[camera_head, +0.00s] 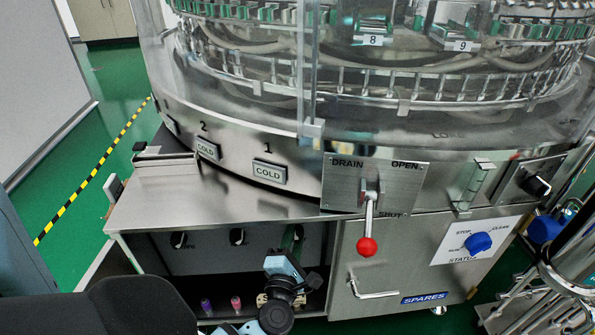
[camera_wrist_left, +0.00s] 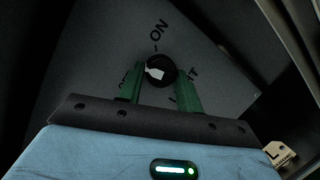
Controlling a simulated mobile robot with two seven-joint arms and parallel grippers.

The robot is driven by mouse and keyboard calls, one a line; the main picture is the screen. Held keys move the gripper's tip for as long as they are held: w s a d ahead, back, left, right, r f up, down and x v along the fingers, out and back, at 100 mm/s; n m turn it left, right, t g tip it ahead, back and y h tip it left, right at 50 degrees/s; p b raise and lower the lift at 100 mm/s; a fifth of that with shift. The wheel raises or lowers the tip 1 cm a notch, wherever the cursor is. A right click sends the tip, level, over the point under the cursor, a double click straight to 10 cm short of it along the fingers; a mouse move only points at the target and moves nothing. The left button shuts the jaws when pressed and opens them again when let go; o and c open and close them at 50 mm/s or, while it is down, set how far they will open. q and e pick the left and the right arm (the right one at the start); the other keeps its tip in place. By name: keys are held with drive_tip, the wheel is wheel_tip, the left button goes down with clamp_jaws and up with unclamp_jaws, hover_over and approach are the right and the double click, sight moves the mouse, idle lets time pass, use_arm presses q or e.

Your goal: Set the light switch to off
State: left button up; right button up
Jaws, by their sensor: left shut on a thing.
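The light switch is a round black knob (camera_wrist_left: 160,69) with a white pointer mark, on a dark panel in the left wrist view. "ON" is printed above it; partly covered letters stand at its lower left and lower right. The white mark lies on the knob's left part, below the "ON" label. My left gripper (camera_wrist_left: 160,80) has its green fingers on both sides of the knob, shut on it. In the head view my left gripper (camera_head: 291,243) reaches into the shaded recess under the counter and covers the knob there. My right gripper is not in view.
The steel counter edge (camera_head: 170,225) overhangs the recess. Two other dark knobs, a left one (camera_head: 178,240) and a middle one (camera_head: 237,236), sit on its back panel. To the right are the red-balled drain lever (camera_head: 367,246) and a blue status knob (camera_head: 478,243).

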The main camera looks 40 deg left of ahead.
use_arm(q)
drive_tip(key=shift+f+n+t+y+b, duration=0.2)
drive_tip(key=shift+n+y+b, duration=0.3)
drive_tip(key=shift+n+b, duration=1.35)
drive_tip(key=shift+f+n+t+y+b, duration=0.15)
drive_tip(key=shift+n+y+b, duration=0.35)
drive_tip(key=shift+n+b, duration=1.3)
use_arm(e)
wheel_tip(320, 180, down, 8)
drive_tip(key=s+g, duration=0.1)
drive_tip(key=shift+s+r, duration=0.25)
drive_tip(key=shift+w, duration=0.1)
use_arm(q)
drive_tip(key=o, duration=1)
drive_tip(key=shift+r, duration=0.1)
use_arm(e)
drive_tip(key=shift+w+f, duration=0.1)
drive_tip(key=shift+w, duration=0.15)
